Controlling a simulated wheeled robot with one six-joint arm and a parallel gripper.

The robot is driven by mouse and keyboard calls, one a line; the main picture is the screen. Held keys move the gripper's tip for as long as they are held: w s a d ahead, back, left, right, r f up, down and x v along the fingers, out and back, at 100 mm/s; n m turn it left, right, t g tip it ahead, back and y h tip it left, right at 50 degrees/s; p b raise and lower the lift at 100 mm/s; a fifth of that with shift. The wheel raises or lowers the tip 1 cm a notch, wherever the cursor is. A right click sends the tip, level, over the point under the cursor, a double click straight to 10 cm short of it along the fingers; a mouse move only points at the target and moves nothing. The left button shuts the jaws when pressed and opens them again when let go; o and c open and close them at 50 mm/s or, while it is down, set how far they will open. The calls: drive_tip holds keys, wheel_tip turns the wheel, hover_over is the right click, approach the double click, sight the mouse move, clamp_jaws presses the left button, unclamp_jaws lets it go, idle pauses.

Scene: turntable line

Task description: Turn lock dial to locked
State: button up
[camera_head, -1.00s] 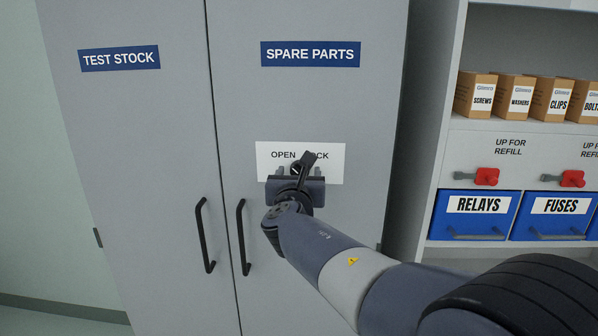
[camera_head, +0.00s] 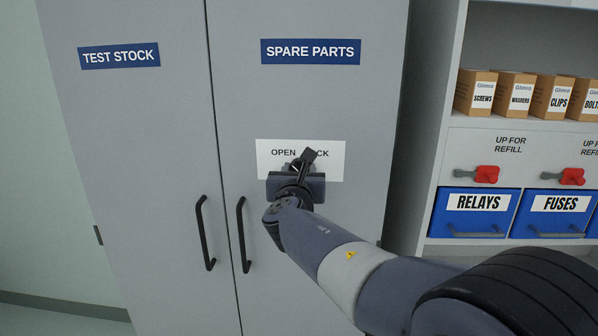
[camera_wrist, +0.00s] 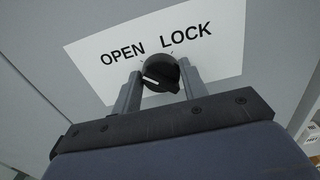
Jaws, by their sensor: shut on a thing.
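The lock dial (camera_wrist: 161,73) is a round black knob with a white pointer mark, on a white plate (camera_wrist: 88,66) reading OPEN on the left and LOCK on the right. In the wrist view the mark lies toward the left, on the OPEN side. My gripper (camera_wrist: 160,68) has one finger on each side of the dial and is shut on it. In the head view my gripper (camera_head: 297,170) is in front of the plate (camera_head: 333,163) and hides the dial and part of the lettering.
The plate is on the SPARE PARTS door (camera_head: 310,100), which has a black handle (camera_head: 243,235) below left. The TEST STOCK door (camera_head: 130,130) is to its left. An open shelf unit (camera_head: 435,150) with boxes and blue bins (camera_head: 478,213) stands at the right.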

drive_tip(key=shift+f+m+b, duration=0.1)
drive_tip(key=shift+m+b, duration=0.2)
drive_tip(key=shift+b, duration=0.1)
drive_tip(key=shift+d+f+m+b, duration=0.1)
drive_tip(key=shift+d+m+b, duration=0.05)
drive_tip(key=shift+m+b, duration=4)
drive_tip(key=shift+d+f+m+b, duration=0.1)
drive_tip(key=shift+m+b, duration=3.7)
drive_tip(key=shift+m, duration=0.65)
drive_tip(key=o, duration=0.9)
drive_tip(key=shift+r, duration=0.1)
drive_tip(key=shift+o, duration=0.2)
